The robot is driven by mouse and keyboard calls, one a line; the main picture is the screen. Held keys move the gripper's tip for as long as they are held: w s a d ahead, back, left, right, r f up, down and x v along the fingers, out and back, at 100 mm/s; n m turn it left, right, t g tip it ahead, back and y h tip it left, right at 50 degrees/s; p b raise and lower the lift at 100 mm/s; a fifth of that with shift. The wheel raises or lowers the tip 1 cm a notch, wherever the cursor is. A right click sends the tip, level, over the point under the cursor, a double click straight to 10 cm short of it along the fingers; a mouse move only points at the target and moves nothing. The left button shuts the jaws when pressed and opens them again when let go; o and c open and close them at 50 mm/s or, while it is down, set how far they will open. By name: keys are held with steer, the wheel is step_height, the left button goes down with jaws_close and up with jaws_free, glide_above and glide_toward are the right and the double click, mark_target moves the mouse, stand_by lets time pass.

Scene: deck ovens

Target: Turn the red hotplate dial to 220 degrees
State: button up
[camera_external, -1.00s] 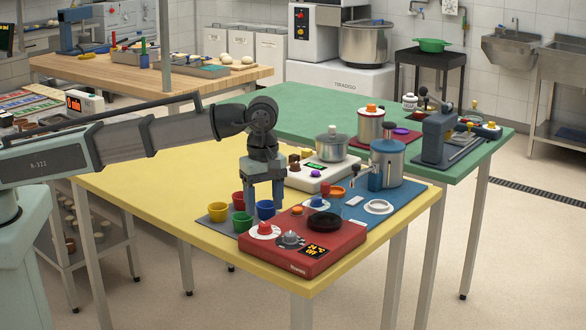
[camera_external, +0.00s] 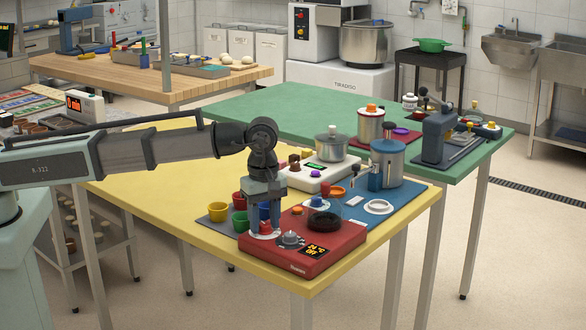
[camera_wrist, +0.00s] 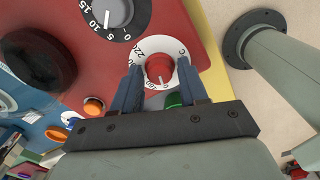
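The red hotplate dial (camera_wrist: 159,68) has a red knob on a white numbered ring, with 220 among the printed marks. It sits on the red hotplate unit (camera_external: 335,245), at its left corner in the external view. My gripper (camera_wrist: 158,66) is lowered over the dial from above, its two blue-grey fingers on either side of the red knob. The fingers are apart, and I cannot tell whether they touch the knob. In the external view my gripper (camera_external: 265,230) hides much of the dial. The unit's display (camera_external: 314,251) seems to read 24 °C and OFF.
A second, grey dial (camera_external: 290,239) and the black hotplate disc (camera_wrist: 38,68) are close to the gripper. Coloured cups (camera_external: 218,212) stand just behind. A blue mat (camera_external: 355,214) with a metal pot (camera_external: 388,165) lies to the right.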

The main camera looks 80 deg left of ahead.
steer(key=c, duration=0.7)
steer(key=shift+o, duration=0.2)
